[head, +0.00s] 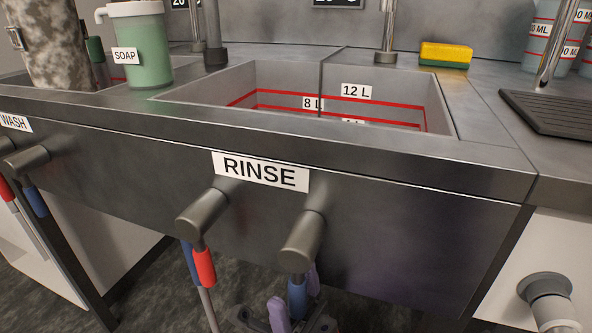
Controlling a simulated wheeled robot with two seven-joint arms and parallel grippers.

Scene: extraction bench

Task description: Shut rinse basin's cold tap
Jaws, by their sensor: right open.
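The rinse basin (240,85) is set in the metal bench, with a RINSE label (261,171) on its front. Two taps stick out below the label. The right tap (304,240) has a blue lever (297,298) hanging down, which I take as the cold one. The left tap (203,216) has a red lever (205,267), with a bit of blue behind it. My right gripper (295,298) comes up from below, its purple fingers open on either side of the blue lever. I cannot tell whether they touch it. My left gripper is out of view.
A WASH label (14,122) and its taps (25,161) are at the left. A green soap bottle (140,55), a yellow sponge (445,52) and a dark ridged mat (562,112) are on the bench. A grey pipe fitting (547,287) sticks out at lower right.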

